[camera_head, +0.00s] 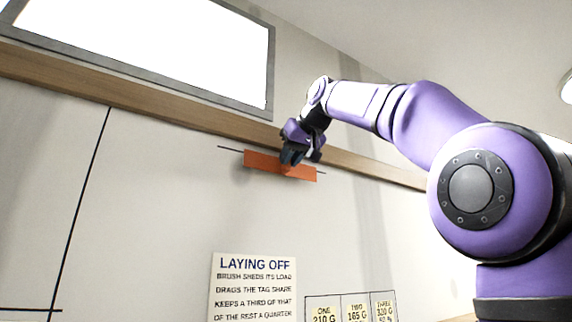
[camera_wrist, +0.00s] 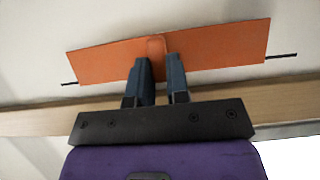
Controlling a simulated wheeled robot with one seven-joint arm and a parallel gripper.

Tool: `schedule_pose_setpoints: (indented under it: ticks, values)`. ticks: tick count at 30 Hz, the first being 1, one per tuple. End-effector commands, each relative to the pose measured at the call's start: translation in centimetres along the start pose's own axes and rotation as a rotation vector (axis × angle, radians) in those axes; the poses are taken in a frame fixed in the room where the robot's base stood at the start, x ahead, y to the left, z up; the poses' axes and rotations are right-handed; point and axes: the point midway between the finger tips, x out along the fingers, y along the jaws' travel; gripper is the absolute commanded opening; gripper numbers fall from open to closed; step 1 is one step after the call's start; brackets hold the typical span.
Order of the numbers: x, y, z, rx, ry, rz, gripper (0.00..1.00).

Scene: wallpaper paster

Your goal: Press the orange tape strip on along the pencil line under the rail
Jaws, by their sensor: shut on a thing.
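The orange tape strip (camera_head: 262,161) is up by the wall just below the wooden rail (camera_head: 180,121). My gripper (camera_head: 291,158) is shut on a small raised tab at the strip's middle; the tab (camera_wrist: 156,46) shows between the fingers in the wrist view. The dark pencil line (camera_head: 229,149) shows past both ends of the strip, and the strip covers its middle. In the wrist view the line's ends (camera_wrist: 281,56) stick out left and right of the strip (camera_wrist: 218,48). I cannot tell whether the strip touches the wall; a faint shadow lies below it.
A bright framed window (camera_head: 150,45) sits above the rail. A "LAYING OFF" sign (camera_head: 253,287) and a weight chart (camera_head: 350,305) are lower on the wall. A black seam (camera_head: 83,200) runs down the wall at left. The wall around the strip is clear.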

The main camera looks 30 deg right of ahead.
Motion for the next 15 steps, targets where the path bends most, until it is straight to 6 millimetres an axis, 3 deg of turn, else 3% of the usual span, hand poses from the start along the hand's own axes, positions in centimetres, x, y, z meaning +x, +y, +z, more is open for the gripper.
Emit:
schedule_pose_setpoints:
  ticks: [15]
  values:
    - [0.97, -0.01, -0.52, 0.0, 0.0, 0.0, 0.0]
